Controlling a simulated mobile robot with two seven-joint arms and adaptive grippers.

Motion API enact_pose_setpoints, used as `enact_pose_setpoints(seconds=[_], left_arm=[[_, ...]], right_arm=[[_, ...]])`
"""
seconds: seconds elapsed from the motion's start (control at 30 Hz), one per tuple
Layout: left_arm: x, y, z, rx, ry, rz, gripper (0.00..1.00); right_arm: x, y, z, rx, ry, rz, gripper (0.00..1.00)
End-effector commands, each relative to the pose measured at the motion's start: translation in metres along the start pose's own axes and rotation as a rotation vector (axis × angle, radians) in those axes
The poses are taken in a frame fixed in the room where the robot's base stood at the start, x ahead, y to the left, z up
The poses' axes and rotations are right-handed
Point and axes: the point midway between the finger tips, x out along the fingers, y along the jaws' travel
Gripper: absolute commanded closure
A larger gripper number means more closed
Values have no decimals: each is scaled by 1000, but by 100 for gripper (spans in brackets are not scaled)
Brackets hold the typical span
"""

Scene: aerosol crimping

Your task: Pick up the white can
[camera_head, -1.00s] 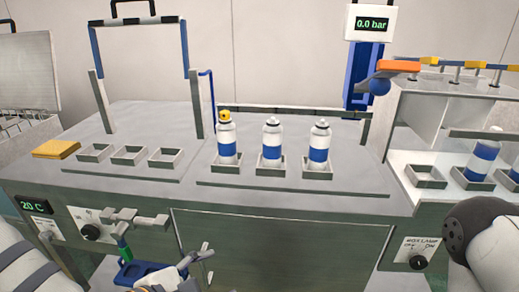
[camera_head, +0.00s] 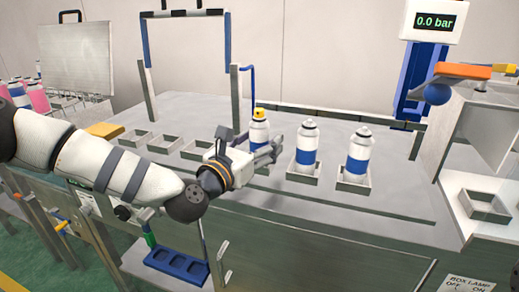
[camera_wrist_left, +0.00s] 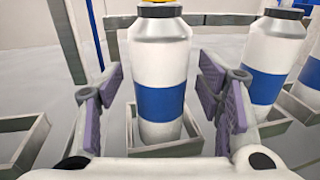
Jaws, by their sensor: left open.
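Three white cans with blue bands stand upright in square metal holders on the bench. The leftmost can (camera_head: 259,128) has a yellow cap. The middle can (camera_head: 306,147) and the right can (camera_head: 357,155) have grey tops. My left gripper (camera_head: 267,149) is open at the leftmost can. In the left wrist view this can (camera_wrist_left: 160,75) stands between the open purple-padded fingers (camera_wrist_left: 165,100), with gaps on both sides. The middle can (camera_wrist_left: 269,60) shows just to the right of the right finger. My right gripper is not in view.
Three empty square holders (camera_head: 196,149) sit to the left, partly behind my left arm. A blue tray (camera_head: 176,264) is at the front. A shelf box with an empty holder (camera_head: 485,206) is on the right. A pressure display (camera_head: 435,21) reads 0.0 bar.

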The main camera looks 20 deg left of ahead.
Motion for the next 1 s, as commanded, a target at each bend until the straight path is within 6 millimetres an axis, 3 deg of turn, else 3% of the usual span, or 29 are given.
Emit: enact_pose_setpoints(seconds=[0.27, 0.5, 0.53, 0.83, 1.0], left_arm=[[6, 0, -1, -1, 2, 0, 40], [6, 0, -1, 0, 2, 0, 94], [6, 0, -1, 0, 2, 0, 97], [6, 0, 2, 0, 1, 0, 97], [6, 0, 18, 0, -4, 1, 97]], right_arm=[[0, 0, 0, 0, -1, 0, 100], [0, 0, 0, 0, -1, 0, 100], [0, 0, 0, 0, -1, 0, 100], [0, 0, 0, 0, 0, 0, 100], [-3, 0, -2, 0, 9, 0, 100]])
